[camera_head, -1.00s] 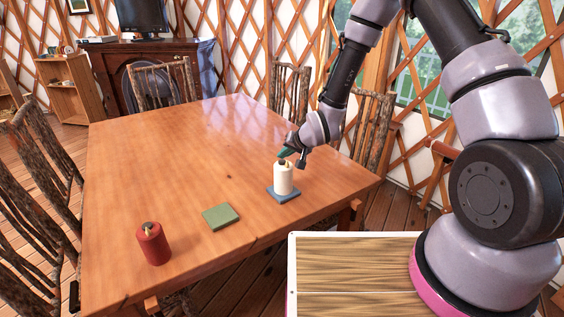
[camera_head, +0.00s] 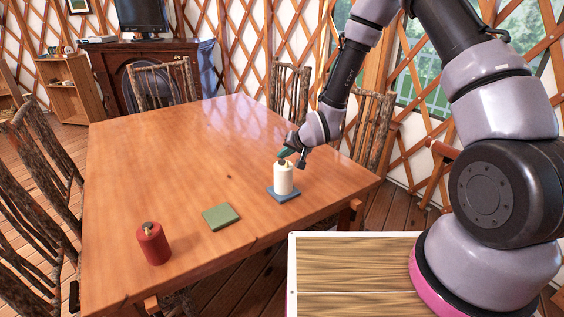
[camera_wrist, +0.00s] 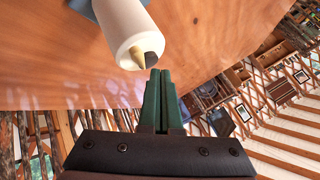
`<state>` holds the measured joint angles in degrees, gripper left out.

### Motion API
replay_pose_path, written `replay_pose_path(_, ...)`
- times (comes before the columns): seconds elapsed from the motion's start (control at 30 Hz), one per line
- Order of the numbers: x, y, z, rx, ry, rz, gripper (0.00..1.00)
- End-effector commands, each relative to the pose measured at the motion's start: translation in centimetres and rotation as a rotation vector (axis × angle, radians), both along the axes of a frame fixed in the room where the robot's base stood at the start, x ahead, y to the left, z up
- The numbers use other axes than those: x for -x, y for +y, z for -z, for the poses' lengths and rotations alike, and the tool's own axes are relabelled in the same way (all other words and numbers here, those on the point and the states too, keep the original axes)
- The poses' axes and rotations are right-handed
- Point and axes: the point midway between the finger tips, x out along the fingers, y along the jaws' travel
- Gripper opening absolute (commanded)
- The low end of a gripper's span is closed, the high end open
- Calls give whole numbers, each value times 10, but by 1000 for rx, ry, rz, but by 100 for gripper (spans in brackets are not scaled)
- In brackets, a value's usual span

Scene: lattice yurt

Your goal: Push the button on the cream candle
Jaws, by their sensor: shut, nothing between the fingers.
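The cream candle (camera_head: 283,181) stands upright on a blue square coaster (camera_head: 287,195) near the table's right front edge. My gripper (camera_head: 284,154) is shut and empty, with its green fingertips at the candle's top. In the wrist view the cream candle (camera_wrist: 124,30) shows a pale flame-shaped tip and a dark button (camera_wrist: 152,60) on its top. The shut fingers (camera_wrist: 160,76) come up right beside that button; I cannot tell if they touch it. The blue coaster (camera_wrist: 82,8) is partly hidden behind the candle.
A red candle (camera_head: 153,244) stands at the table's front left. A green square coaster (camera_head: 220,216) lies flat between the two candles. The wooden table (camera_head: 180,150) is otherwise mostly clear. Rough wooden chairs (camera_head: 290,92) stand around it.

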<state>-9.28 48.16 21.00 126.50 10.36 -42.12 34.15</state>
Motion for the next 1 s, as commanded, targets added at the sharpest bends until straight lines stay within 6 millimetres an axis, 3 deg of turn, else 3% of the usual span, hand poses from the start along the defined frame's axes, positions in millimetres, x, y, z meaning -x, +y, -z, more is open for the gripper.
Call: replay_pose_path(1.0, 0, 0, 9, 0, 0, 0, 0)
